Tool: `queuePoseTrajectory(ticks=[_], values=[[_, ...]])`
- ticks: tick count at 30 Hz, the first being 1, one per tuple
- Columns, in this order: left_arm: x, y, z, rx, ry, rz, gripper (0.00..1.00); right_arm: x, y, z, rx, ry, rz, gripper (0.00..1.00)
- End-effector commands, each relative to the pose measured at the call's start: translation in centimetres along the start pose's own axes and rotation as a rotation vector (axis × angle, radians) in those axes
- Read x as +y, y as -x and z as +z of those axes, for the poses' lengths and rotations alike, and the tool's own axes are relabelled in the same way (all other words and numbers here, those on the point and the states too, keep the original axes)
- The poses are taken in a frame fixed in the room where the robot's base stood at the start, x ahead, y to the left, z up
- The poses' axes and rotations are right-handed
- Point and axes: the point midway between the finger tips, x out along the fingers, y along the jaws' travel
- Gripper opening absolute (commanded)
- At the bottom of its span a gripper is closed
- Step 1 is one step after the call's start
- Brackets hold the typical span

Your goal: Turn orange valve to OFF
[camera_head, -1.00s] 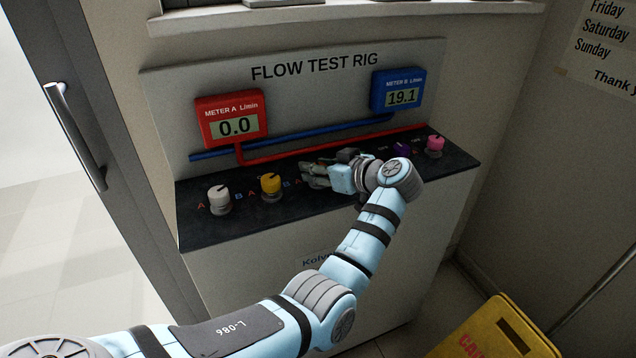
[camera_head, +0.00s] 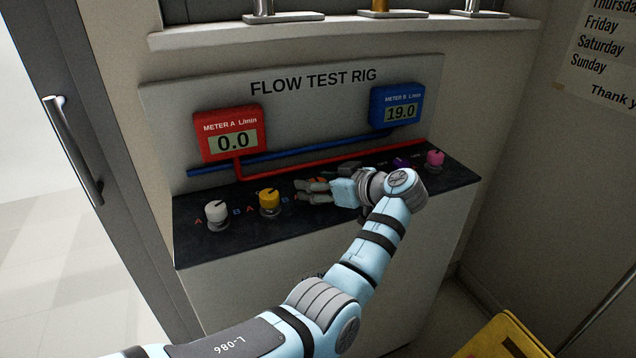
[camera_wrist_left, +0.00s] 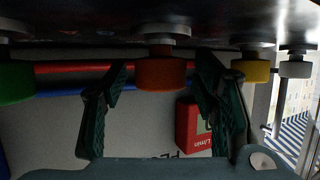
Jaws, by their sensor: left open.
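The orange valve (camera_wrist_left: 161,73) is a round knob on a grey stem, seen upside down in the left wrist view. It sits between the two dark fingers of my left gripper (camera_wrist_left: 163,80), with a gap on each side. In the head view, a bit of the orange valve (camera_head: 313,183) shows behind the left gripper (camera_head: 303,190), which hides most of it and its markings. The left gripper is open around the knob. My right gripper is not in view.
The yellow valve (camera_head: 269,200) and white valve (camera_head: 216,212) stand left on the black ledge (camera_head: 235,235). The purple valve (camera_head: 400,163) and pink valve (camera_head: 435,159) stand right. Meter A (camera_head: 232,135) reads 0.0; meter B (camera_head: 396,105) reads 19.0. A yellow caution sign (camera_head: 505,338) stands lower right.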

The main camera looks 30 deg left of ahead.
Motion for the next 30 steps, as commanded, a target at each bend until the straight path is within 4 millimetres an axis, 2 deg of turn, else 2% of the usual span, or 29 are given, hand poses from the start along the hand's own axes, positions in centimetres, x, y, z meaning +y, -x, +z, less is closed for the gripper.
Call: queuePoseTrajectory(ticks=[5,8,15,18,30], values=[[0.0,0.2,-0.7,0.001,0.002,0.0,0.54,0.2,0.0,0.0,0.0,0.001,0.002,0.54],[0.1,1.0,-2.4,0.002,0.004,0.002,0.54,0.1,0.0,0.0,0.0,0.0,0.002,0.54],[0.1,3.2,-7.8,0.001,0.002,0.002,0.54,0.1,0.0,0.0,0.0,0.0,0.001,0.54],[0.1,3.7,-8.9,0.0,0.001,0.001,0.54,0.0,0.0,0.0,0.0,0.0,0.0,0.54],[0.1,3.9,-9.2,0.0,-0.001,0.0,0.54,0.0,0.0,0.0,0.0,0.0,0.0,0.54]])
